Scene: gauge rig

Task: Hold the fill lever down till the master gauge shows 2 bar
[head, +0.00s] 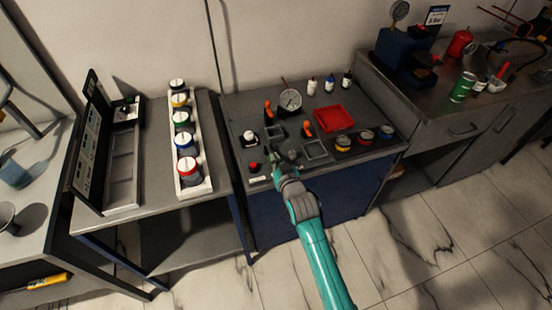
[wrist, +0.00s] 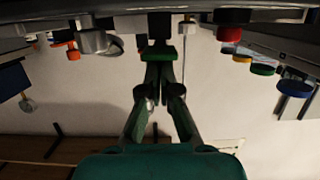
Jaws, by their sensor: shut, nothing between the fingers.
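A round white-faced gauge (head: 290,100) stands at the back of the middle bench; its reading is too small to make out. Two orange handles stand near it, one to its left (head: 268,108) and one in front (head: 308,127). I cannot tell which is the fill lever. My gripper (head: 274,158) is shut and empty at the front of the panel, nearer me than both handles and apart from them. In the wrist view my closed fingers (wrist: 160,62) point at the bench edge, with a green piece at their tips. An orange part (wrist: 72,52) shows at left there.
A red tray (head: 334,118) sits right of the handles, with several coloured pots along the front right. A red knob (head: 254,166) is left of my gripper. A rack (head: 203,186) of jars stands on the left bench. Another gauge (head: 399,10) tops a blue machine (head: 398,48) at right.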

